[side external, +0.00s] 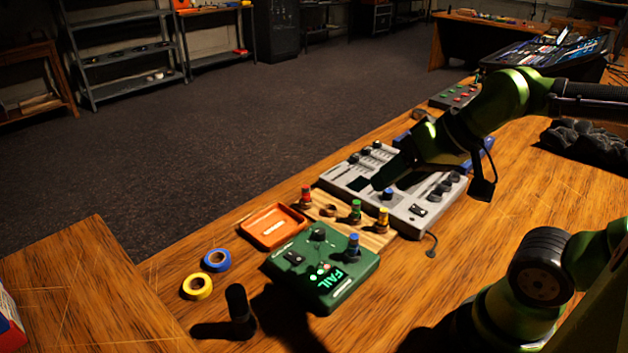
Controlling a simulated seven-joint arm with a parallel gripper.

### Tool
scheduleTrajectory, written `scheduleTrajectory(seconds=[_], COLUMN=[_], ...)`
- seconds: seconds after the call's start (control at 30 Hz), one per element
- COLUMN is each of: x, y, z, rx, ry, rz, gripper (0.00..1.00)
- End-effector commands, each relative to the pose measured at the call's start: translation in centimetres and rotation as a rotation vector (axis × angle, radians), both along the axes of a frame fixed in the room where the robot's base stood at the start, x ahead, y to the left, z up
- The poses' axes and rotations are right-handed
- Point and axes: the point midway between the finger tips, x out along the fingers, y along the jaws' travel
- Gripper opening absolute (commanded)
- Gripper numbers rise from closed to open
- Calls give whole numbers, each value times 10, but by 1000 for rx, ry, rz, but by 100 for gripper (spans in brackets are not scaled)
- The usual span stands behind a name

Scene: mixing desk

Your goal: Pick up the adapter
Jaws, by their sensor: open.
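Several small colour-topped connector pieces could be the adapter; I cannot tell which one is. A red one (305,197), a green one (355,210) and a yellow one (382,220) stand upright on a wooden board (377,239). A blue-topped one (353,246) stands on the green tester box (318,287), whose display glows "FAIL". My gripper (378,181) is over the grey mixing desk (411,213), behind and above the board. It is open, with nothing visible in it; its fingertips are dark and hard to make out.
An orange tray (262,239) lies left of the board. A blue tape roll (216,260), a yellow tape roll (197,287) and a black cylinder (239,307) are at the front left. A dark cloth (585,140) lies at the right.

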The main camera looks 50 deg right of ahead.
Motion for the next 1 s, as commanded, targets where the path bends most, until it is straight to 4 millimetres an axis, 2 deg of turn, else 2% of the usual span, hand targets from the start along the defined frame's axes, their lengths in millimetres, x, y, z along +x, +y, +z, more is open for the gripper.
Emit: scheduleTrajectory(seconds=[0.43,0.53,0.77,1.0], x=[0,2,32,59], y=[0,4,17,16], z=[0,-7,-20,-22], rx=[0,-1,-71,-161], ry=[0,34,262,500], rz=[2,19,47,-131], gripper=[53,53,53,53])
